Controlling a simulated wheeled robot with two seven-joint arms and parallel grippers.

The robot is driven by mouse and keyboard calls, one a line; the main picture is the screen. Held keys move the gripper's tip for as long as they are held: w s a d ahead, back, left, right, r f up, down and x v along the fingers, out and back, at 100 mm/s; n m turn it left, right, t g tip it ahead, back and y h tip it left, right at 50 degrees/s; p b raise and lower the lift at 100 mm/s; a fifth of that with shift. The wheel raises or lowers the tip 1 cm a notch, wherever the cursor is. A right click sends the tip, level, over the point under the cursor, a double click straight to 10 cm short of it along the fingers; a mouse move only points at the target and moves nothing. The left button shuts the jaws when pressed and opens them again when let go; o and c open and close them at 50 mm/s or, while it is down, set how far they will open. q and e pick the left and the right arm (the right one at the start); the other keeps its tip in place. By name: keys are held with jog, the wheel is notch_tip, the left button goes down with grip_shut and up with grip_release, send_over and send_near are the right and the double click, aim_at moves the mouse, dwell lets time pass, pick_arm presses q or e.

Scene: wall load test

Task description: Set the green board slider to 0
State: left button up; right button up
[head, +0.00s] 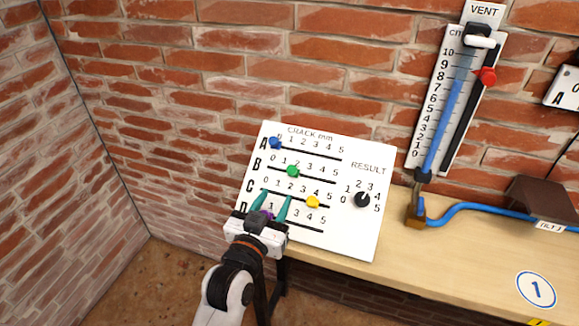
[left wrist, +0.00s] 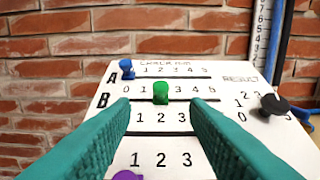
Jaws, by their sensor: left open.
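The white crack board (head: 372,235) stands tilted on the bench and has four lettered slider rows. The green slider (head: 293,171) is in row B, left of the middle of its track, around mark 2. In the left wrist view the green slider (left wrist: 161,92) shows ahead, between the two fingertips. My left gripper (head: 276,194) is open and empty, with teal fingers over the lower-left part of the board. Its tips are below the green slider in the picture; whether they touch the board I cannot tell. My right gripper is not in view.
The blue slider (head: 275,143) is at the left end of row A. The yellow slider (head: 313,202) is in row C, and the purple slider (head: 267,213) is close by my fingers. A black result knob (head: 362,200) is at right. A vent gauge (head: 440,110) hangs on the brick wall.

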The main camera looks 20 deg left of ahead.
aim_at(290, 171)
pick_arm(q)
jog(key=w, duration=0.7)
jog(key=w+p, duration=0.1)
jog(key=w, duration=0.3)
jog(key=shift+w+d, duration=0.1)
jog(key=shift+d, duration=0.15)
grip_shut()
